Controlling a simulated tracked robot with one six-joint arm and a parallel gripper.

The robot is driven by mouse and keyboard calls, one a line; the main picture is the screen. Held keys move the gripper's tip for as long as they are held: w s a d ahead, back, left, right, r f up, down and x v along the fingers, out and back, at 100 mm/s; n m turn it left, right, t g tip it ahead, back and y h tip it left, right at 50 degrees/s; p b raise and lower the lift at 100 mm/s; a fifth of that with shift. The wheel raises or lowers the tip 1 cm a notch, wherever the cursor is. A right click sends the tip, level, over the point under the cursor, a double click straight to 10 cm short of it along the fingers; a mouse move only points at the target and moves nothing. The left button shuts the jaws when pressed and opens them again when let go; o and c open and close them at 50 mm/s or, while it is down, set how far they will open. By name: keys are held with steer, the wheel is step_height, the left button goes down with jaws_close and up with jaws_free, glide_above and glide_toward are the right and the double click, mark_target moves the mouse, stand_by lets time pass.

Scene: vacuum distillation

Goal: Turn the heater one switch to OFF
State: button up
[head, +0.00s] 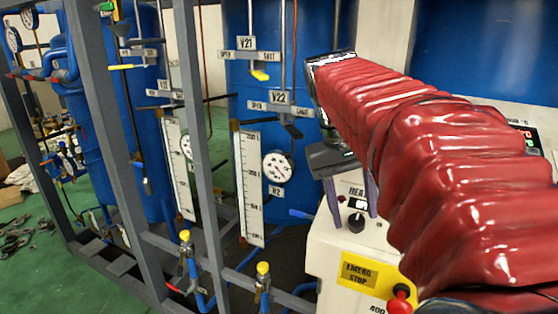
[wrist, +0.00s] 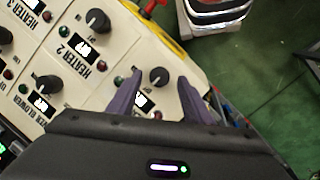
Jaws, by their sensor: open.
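A black rotary knob (head: 357,222) stands on the white control panel, below a small display and a label that begins "HEA". The rest of the label is hidden. I see gaps beside the knob; contact is not visible. The pointer's setting is unclear.
The heater 2 knob (wrist: 97,21) and another knob (wrist: 49,85) are nearby on the panel. A red emergency stop button (head: 400,292) is at the panel's front, beside its yellow label (head: 360,272). A grey pipe frame (head: 191,90) with valves stands to the left.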

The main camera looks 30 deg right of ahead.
steer(key=v, duration=1.2)
steer(key=shift+r, duration=0.35)
steer(key=shift+w+a, duration=0.1)
steer(key=s+a+f+n+t+y, duration=0.1)
steer(key=s+a+f+t, duration=0.1)
steer(key=a+f, duration=0.3)
steer(key=s+a+f+n+t, duration=0.1)
steer(key=a+f, duration=0.5)
steer(key=f, duration=0.6)
steer(key=s+a+f+n+t+y, duration=0.1)
steer(key=s+a+f+n+t, duration=0.1)
steer(key=a+f, duration=0.3)
step_height(320, 180, down, 4)
steer(key=shift+s+a+f+t+y, duration=0.1)
steer(key=shift+s+a+t+y, duration=0.25)
steer(key=shift+t, duration=0.55)
steer(key=shift+c, duration=0.4)
